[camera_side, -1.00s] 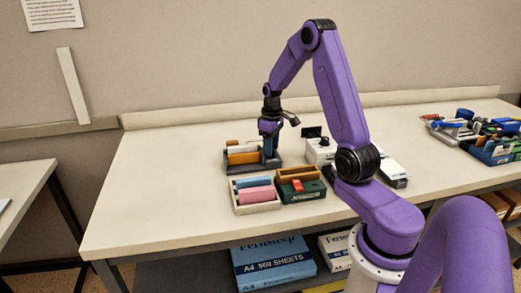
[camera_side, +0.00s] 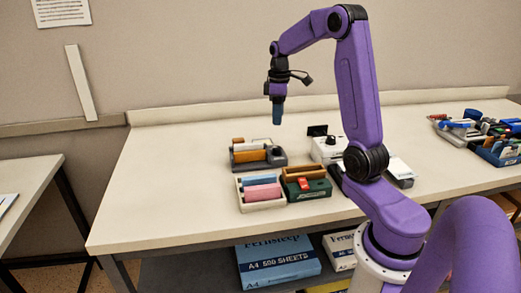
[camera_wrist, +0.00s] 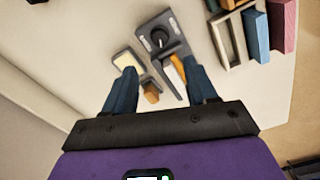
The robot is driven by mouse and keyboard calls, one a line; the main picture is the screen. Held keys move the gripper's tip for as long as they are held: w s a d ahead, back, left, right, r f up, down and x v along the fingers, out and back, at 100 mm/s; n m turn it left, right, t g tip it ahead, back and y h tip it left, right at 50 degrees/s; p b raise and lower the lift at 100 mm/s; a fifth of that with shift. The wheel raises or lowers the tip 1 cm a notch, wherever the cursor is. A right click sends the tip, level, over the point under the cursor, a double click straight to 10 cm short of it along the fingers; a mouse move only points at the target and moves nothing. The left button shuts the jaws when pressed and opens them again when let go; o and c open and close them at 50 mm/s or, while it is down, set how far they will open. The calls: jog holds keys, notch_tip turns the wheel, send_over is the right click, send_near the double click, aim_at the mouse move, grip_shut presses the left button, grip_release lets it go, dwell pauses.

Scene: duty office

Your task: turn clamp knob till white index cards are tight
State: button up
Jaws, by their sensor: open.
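The card clamp (camera_side: 272,161) is a grey holder on the table, with white index cards (camera_side: 250,147) and an orange block (camera_side: 248,157) in it. In the wrist view, the clamp (camera_wrist: 146,31) shows a dark round knob (camera_wrist: 158,38) at its far end, with a pale white strip and an orange piece nearer me. My gripper (camera_side: 277,117) hangs above the clamp, clear of it. In the wrist view, my blue fingers (camera_wrist: 162,72) are apart with nothing held between them. I cannot tell whether the cards are tight.
A cream tray (camera_side: 262,206) with blue and pink blocks stands in front of the clamp. A green box (camera_side: 312,192) sits beside it. A white device (camera_side: 328,148) stands to the right. A blue bin (camera_side: 497,153) of supplies is far right. The table's left side is clear.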

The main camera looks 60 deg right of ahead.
notch_tip(320, 180, up, 6)
jog(key=m, duration=0.5)
send_over(278, 148)
notch_tip(278, 148, down, 10)
jog(key=shift+w+d+f, duration=0.1)
jog(key=shift+d+f, duration=0.05)
jog(key=shift+n, duration=0.3)
notch_tip(278, 148, down, 7)
jog(key=shift+f, duration=0.1)
jog(key=shift+f+n, duration=0.15)
jog(key=shift+n, duration=0.15)
jog(key=n, duration=0.5)
jog(key=shift+f, duration=0.1)
jog(key=shift+r+n, duration=0.3)
jog(key=shift+n, duration=0.1)
notch_tip(278, 148, up, 18)
jog(key=f, duration=0.1)
jog(key=s+a+f+n, duration=0.1)
jog(key=s+a, duration=0.2)
jog(key=a, duration=0.5)
jog(key=s+a+f+n, duration=0.1)
jog(key=s+a+n, duration=0.1)
jog(key=a, duration=0.7)
jog(key=s+a+f+n, duration=0.1)
jog(key=s+a, duration=0.3)
jog(key=a, duration=0.4)
jog(key=shift+s+a+n, duration=0.4)
